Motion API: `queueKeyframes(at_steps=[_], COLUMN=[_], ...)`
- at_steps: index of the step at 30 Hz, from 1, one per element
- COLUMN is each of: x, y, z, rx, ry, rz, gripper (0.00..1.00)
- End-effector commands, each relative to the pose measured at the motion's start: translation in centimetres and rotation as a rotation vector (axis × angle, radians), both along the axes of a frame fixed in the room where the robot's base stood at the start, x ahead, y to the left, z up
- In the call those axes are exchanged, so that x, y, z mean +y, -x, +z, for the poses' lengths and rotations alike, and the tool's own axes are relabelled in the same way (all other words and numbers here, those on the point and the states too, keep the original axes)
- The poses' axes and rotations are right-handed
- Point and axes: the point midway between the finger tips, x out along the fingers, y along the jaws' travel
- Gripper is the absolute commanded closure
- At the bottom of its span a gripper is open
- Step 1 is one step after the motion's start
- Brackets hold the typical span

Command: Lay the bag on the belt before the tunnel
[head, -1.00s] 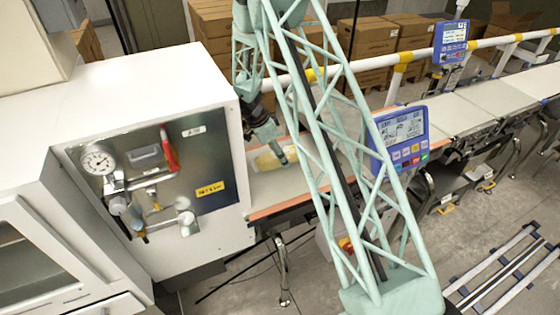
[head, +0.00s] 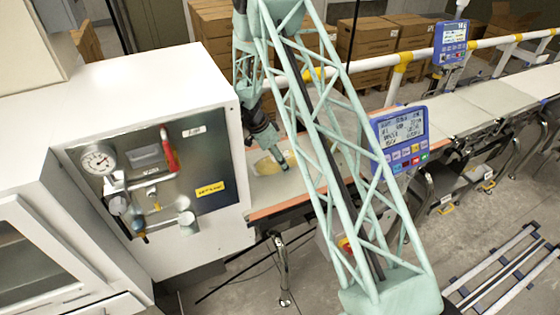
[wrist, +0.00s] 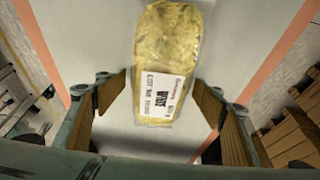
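The bag (head: 266,165) is a clear pack with yellow contents, lying flat on the pale belt (head: 268,193) beside the white cabinet. In the wrist view the bag (wrist: 172,50) lies lengthwise on the belt, with a white printed label at its near end. My gripper (head: 281,162) is above the belt at the bag, pointing down. In the wrist view my gripper (wrist: 172,98) is open, with its wood-coloured pads on either side of the bag's near end and a gap on both sides.
A white cabinet (head: 150,85) with a gauge and red handle stands at the belt's left end. A blue display unit (head: 400,130) stands at the belt's front edge, partly behind my arm. A white and yellow rail (head: 400,62) and cartons (head: 368,38) are behind.

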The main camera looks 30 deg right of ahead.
Motion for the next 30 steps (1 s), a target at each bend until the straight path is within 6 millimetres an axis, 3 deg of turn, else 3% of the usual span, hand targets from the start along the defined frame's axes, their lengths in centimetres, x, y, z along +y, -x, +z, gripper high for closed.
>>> queueKeyframes(at_steps=[13,30], x=[0.0,1.4], y=[0.0,0.0], z=[0.3,3.9], rx=[0.000,0.000], ry=[0.000,0.000], rz=[-0.001,-0.001], gripper=[0.37,0.37])
